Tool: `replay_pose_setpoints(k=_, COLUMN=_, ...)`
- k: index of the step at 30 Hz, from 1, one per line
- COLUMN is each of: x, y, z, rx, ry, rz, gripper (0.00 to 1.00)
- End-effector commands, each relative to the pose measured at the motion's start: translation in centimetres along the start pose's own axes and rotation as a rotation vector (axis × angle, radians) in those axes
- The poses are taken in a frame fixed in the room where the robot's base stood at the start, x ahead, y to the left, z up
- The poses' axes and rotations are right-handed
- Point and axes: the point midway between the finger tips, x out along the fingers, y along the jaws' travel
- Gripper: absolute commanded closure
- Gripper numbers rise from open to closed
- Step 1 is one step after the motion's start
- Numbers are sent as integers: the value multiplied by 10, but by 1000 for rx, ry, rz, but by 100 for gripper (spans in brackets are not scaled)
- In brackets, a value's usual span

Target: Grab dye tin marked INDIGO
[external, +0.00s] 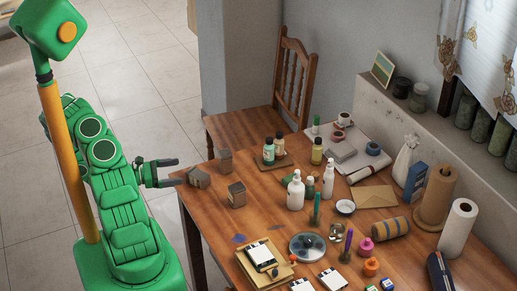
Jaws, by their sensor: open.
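No label reading INDIGO can be made out, so I cannot tell which thing is the dye tin. Small coloured containers stand near the table's front right: a pink one (365,246), an orange one (371,267) and a blue one (387,284) partly cut by the frame edge. My gripper (180,172) is open and empty at the table's left edge, its fingers pointing right. It is close to a small grey-brown house-shaped block (199,178), and I cannot tell whether they touch. The coloured containers are far to its right.
Two more grey-brown blocks (236,194) (225,161) stand nearby on the wooden table (270,215). White bottles (296,190), a glass dish (307,247), a tray with cards (265,262) and paper rolls (458,228) crowd the middle and right. A chair (291,85) stands behind.

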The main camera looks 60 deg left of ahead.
Motion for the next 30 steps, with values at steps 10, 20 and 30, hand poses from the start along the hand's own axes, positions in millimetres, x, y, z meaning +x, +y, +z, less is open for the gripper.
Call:
replay_pose_setpoints(k=10, x=-5, y=18, z=-8, rx=5, ry=87, rz=-297, gripper=0)
replay_pose_setpoints(k=20, x=6, y=17, z=-9, rx=-3, ry=107, rz=-348, gripper=0)
replay_pose_setpoints(k=30, x=36, y=5, z=-6, rx=-5, ry=106, rz=-349, gripper=0)
